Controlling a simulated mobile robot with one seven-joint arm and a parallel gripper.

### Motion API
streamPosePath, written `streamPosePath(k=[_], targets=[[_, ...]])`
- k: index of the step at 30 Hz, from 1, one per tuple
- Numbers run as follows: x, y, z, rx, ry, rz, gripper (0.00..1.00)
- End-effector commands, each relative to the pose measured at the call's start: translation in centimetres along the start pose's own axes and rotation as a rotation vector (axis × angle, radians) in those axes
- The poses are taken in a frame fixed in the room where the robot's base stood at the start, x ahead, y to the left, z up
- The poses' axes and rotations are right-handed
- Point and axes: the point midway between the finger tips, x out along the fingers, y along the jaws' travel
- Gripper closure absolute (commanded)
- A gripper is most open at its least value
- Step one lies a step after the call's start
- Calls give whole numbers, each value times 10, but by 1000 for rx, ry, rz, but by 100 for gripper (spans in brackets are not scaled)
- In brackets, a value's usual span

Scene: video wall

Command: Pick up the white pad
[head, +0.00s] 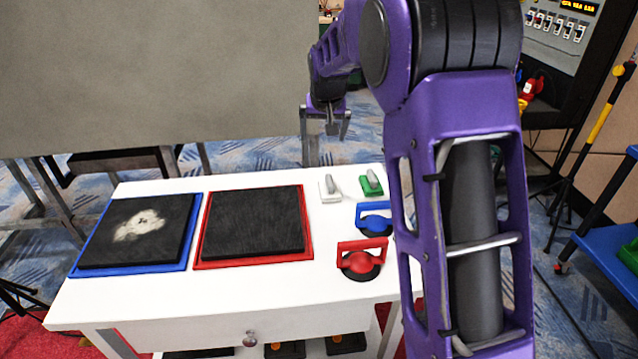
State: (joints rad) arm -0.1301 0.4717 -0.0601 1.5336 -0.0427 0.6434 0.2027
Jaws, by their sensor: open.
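The white pad (330,193) lies on the white table, right of the red-framed panel, with a grey handle standing up from its top. A similar green pad (371,188) sits just to its right, a small gap apart. My gripper (338,130) hangs above and behind the white pad, beyond the table's back edge, pointing down. Its fingers are apart and nothing shows between them. The pad's underside is hidden.
The white table (150,305) holds a blue-framed dark panel (160,215), a red-framed dark panel (252,225), a blue suction handle (374,217) and a red suction handle (362,262). A large grey board (150,70) stands behind. My arm hides the table's right end.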

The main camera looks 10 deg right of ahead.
Motion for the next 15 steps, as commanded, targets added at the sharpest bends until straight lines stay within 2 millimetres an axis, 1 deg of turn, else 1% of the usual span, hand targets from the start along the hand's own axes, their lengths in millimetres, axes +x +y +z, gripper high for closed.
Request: streamPosePath(k=[1,3,6,8,11,15], targets=[[11,15,7,-17,-31,2,0],[20,26,15,-46,-63,1,0],[27,36,22,-74,-91,-5,0],[31,39,25,-83,-100,-8,0],[43,41,29,-90,-109,-9,0],[72,41,32,-91,-109,-9,0]])
